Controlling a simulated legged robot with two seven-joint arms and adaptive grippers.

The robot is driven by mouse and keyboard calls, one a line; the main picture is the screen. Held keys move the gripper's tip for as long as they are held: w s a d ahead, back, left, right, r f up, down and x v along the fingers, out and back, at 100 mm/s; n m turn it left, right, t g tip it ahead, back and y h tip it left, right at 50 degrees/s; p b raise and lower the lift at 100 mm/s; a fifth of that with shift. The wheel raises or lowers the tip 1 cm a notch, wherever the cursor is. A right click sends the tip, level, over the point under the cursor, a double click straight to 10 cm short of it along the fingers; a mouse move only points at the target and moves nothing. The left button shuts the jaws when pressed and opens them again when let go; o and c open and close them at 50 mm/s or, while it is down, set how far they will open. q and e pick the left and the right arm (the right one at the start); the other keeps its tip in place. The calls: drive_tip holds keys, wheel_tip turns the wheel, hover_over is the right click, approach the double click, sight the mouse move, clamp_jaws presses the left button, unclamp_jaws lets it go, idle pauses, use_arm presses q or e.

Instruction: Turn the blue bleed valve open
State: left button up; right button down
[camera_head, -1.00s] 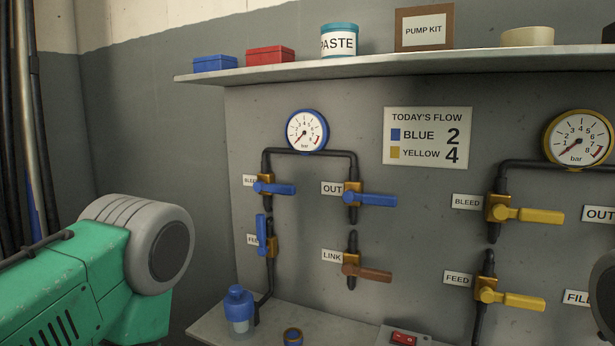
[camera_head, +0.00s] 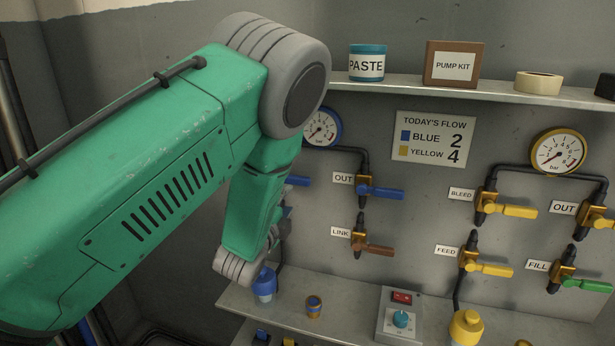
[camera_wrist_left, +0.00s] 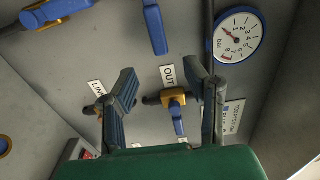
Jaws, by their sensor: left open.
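The blue bleed valve is mostly hidden behind my left arm in the head view; only the tip of its blue handle (camera_head: 298,181) shows. In the left wrist view its blue handle (camera_wrist_left: 155,28) lies near the top edge, above the fingers, and its body is out of frame. My left gripper (camera_wrist_left: 162,72) is open and empty, its two fingers apart. The blue OUT valve (camera_wrist_left: 173,98) shows beyond the gap between them, and also in the head view (camera_head: 378,190). No contact with any valve is seen. The right gripper is not in view.
The blue feed valve handle (camera_wrist_left: 55,11) and blue gauge (camera_wrist_left: 237,36) are close by. The brown LINK handle (camera_head: 374,249) is below OUT. Yellow valves stand to the right. A lower ledge holds a blue bottle (camera_head: 264,284), a switch box (camera_head: 397,318) and a yellow bottle (camera_head: 466,328).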

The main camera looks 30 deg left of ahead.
sight(298, 182)
use_arm(q)
drive_tip(key=x, duration=0.3)
drive_tip(key=a+p+x, duration=0.1)
drive_tip(key=x, duration=0.2)
drive_tip(key=a+x, duration=0.1)
drive_tip(key=x, duration=0.3)
drive_tip(key=shift+s+a+f+p, duration=0.15)
drive_tip(key=shift+f+p, duration=0.15)
drive_tip(key=shift+p, duration=0.05)
drive_tip(key=shift+w, duration=0.4)
drive_tip(key=shift+w+d, duration=0.2)
drive_tip(key=shift+w+d+r, duration=0.1)
drive_tip(key=shift+d+r, duration=0.1)
drive_tip(key=shift+d, duration=0.25)
drive_tip(key=shift+a, duration=0.15)
drive_tip(key=c, duration=0.7)
drive_tip(key=shift+a, duration=0.25)
clamp_jaws()
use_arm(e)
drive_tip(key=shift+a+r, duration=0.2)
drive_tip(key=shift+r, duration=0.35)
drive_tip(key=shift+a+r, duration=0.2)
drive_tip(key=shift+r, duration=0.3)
use_arm(q)
drive_tip(key=shift+f, duration=0.1)
